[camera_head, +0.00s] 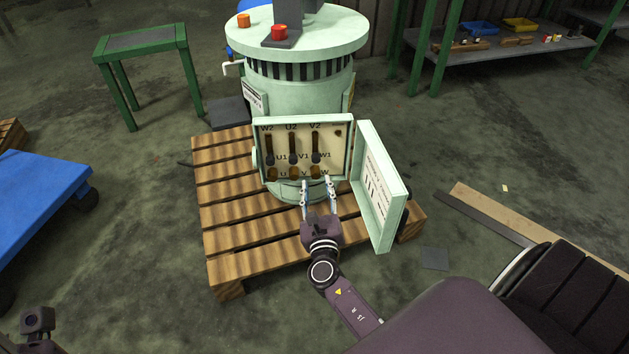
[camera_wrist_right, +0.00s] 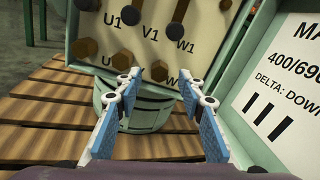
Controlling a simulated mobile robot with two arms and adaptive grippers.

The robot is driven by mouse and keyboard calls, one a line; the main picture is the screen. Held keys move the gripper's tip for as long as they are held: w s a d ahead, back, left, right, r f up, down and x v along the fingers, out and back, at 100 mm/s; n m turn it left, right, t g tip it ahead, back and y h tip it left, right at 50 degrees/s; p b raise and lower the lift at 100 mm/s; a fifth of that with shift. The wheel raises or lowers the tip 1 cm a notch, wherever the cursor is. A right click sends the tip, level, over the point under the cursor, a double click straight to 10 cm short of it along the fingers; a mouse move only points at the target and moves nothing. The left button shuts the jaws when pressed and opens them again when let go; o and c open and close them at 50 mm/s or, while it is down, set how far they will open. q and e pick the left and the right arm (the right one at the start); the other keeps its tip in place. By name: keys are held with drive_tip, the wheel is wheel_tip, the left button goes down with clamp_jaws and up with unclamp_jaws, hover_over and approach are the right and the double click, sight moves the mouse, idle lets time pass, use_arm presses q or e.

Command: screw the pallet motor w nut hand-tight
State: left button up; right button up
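The open terminal box of the pale green motor (camera_head: 300,92) faces me. Its W nut (camera_head: 315,171) is a brown hex nut at the lower right, below the W1 post, left of the W label. It also shows in the right wrist view (camera_wrist_right: 158,71). My right gripper (camera_head: 319,183) is open and empty. In the right wrist view its fingertips (camera_wrist_right: 160,78) lie either side of the W nut, in line with it; contact is not visible. My left gripper's fingers are out of sight; only a dark part, probably of that arm, shows at the bottom left.
The motor stands on a wooden pallet (camera_head: 228,215). The box's open door (camera_head: 381,190) stands close to the right of my right gripper. The U nut (camera_wrist_right: 88,46) and V nut (camera_wrist_right: 121,61) sit left of the W nut. A blue cart (camera_head: 40,205) is at the left.

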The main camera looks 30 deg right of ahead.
sight(316, 176)
drive_tip(key=shift+b+x, duration=0.45)
drive_tip(key=shift+x, duration=1.85)
drive_tip(key=shift+f, duration=0.1)
drive_tip(key=shift+c, duration=0.4)
clamp_jaws()
